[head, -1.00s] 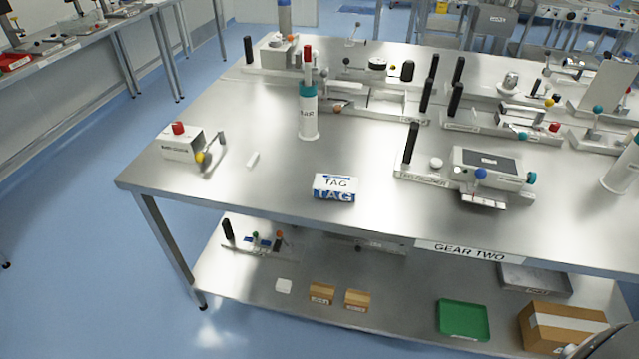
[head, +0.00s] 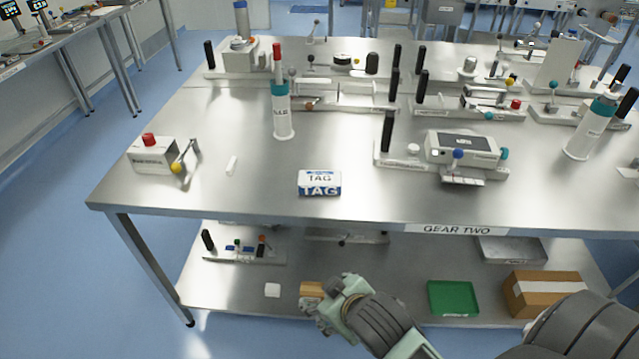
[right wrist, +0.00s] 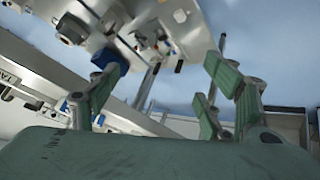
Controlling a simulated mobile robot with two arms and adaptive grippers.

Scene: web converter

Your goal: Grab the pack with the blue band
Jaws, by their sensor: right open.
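The pack with the blue band (head: 320,182), white above and marked TAG, lies flat near the front edge of the steel table, left of the middle. My right gripper (head: 325,302) is low in front of the table edge, below and apart from the pack. Its tips are hard to make out in the head view. In the right wrist view its green fingers (right wrist: 160,85) are spread apart, with nothing seen held between them. A blue patch shows by the left finger there; I cannot tell what it is. My left gripper is out of view.
A white bottle with a teal collar (head: 283,112) stands behind the pack. A box with a red knob (head: 153,152) is to the left, a device with a dark screen (head: 464,149) to the right. The lower shelf holds a green tray (head: 453,297) and a carton (head: 545,293).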

